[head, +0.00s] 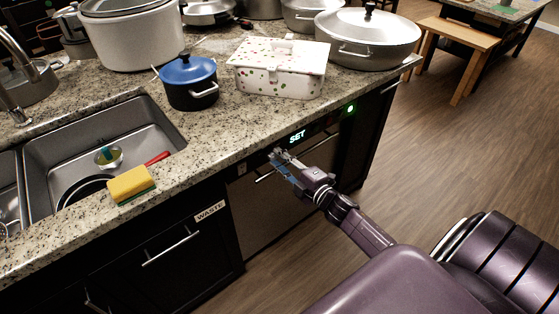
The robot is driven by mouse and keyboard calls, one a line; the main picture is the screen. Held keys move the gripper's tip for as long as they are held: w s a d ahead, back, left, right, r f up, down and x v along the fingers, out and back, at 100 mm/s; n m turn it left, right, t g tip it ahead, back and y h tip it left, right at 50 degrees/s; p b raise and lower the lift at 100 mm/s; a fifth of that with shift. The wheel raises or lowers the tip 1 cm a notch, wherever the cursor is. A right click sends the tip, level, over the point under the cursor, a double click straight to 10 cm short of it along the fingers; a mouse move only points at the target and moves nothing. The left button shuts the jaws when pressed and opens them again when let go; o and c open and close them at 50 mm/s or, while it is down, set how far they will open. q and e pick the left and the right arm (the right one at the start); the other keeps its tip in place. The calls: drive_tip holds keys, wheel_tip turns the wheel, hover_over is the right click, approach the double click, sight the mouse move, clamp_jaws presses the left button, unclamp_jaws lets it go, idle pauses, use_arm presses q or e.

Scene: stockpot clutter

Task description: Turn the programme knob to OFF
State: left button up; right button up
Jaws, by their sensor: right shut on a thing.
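My right gripper (280,158) reaches in from the lower right to the dishwasher's control strip, just under the counter edge. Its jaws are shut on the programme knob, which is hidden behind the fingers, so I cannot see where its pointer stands. The lit display (297,136) right of the gripper reads SET. My left gripper is not in view.
Above, the granite counter holds a blue-lidded pot (189,82), a speckled white box (280,68) and a large lidded pan (368,38). A yellow sponge (131,185) lies by the sink (60,135). A WASTE cabinet (160,240) stands left.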

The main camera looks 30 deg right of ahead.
drive_tip(key=shift+n, duration=0.4)
drive_tip(key=o, duration=1.2)
drive_tip(key=shift+c, duration=0.2)
drive_tip(key=s, duration=1.2)
drive_tip(key=shift+d+r, duration=0.35)
drive_tip(key=shift+d, duration=0.1)
